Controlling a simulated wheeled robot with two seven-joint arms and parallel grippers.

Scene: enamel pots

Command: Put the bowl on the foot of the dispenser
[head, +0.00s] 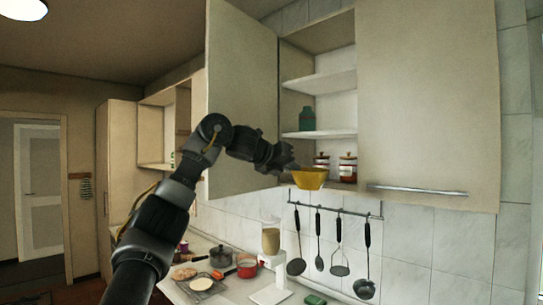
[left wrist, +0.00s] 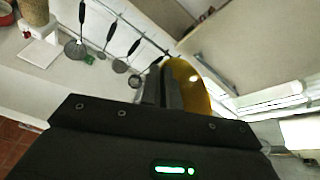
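The yellow bowl (head: 309,180) is in the air in front of the open wall cabinet's lowest shelf, roughly upright. My left gripper (head: 294,168) is shut on the bowl's left rim. In the left wrist view the bowl (left wrist: 190,86) shows past the dark fingers (left wrist: 163,88), which partly hide it. The dispenser (head: 271,240), with tan contents in a clear container, stands on the counter below and to the left of the bowl. Its white foot (left wrist: 38,52) shows bare in the left wrist view. My right gripper is not in view.
Red-lidded jars (head: 347,167) stand on the cabinet's lowest shelf behind the bowl. The open cabinet door (head: 242,100) stands left of the shelves. Utensils hang from a rail (head: 335,208) below. A red pot (head: 247,266) and a dark pot (head: 221,255) are left of the dispenser.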

